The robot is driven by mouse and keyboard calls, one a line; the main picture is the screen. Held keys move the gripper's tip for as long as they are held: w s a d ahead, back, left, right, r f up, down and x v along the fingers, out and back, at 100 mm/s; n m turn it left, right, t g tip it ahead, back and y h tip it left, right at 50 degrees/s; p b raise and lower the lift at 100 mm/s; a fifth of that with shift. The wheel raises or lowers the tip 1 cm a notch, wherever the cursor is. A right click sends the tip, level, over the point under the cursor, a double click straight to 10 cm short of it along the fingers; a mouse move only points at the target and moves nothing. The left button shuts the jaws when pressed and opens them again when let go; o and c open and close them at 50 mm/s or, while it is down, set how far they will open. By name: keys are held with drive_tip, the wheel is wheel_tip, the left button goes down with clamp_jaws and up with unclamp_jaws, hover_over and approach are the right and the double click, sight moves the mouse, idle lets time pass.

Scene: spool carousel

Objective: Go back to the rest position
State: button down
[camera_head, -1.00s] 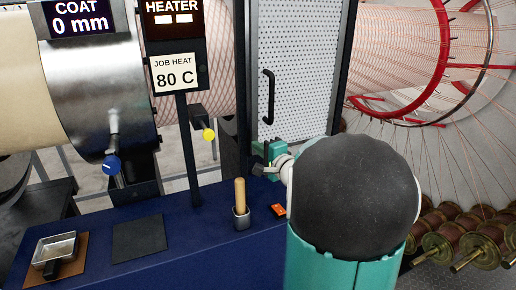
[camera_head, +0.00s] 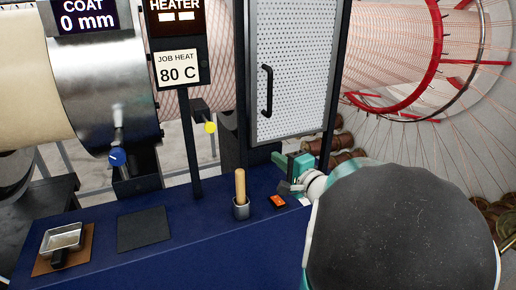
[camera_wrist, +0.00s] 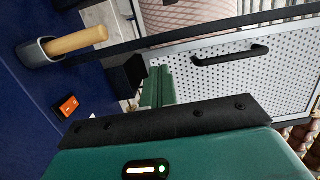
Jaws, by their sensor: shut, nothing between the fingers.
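My gripper (camera_head: 282,172) shows in the head view only in part, beside the large dark rounded link of my arm. It is above the right part of the blue bench (camera_head: 205,232), in front of the lower edge of the perforated door. Its jaws are shut with nothing held. In the wrist view its green body fills the bottom and its fingers (camera_wrist: 152,88) point up the picture toward the perforated door (camera_wrist: 225,72). The arm link hides the right end of the bench.
A wooden-handled tool (camera_head: 240,186) stands in a metal cup (camera_head: 241,209), left of an orange switch (camera_head: 277,202). The door has a black handle (camera_head: 267,91). A dark pad (camera_head: 144,230) and a metal pan (camera_head: 63,238) lie at left. Red hoops with threads (camera_head: 438,60) stand right.

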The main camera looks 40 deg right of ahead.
drive_tip(key=a+f+n+g+y, duration=0.2)
drive_tip(key=a+n+g+y, duration=0.6)
drive_tip(key=a, duration=1.5)
drive_tip(key=s+a+f+n+g+h, duration=0.2)
drive_tip(key=s+a+n+g+h, duration=0.2)
drive_tip(key=s+n, duration=0.7)
drive_tip(key=a+h, duration=0.2)
drive_tip(key=a, duration=0.1)
drive_tip(key=shift+s+a, duration=0.35)
drive_tip(key=shift+a, duration=0.05)
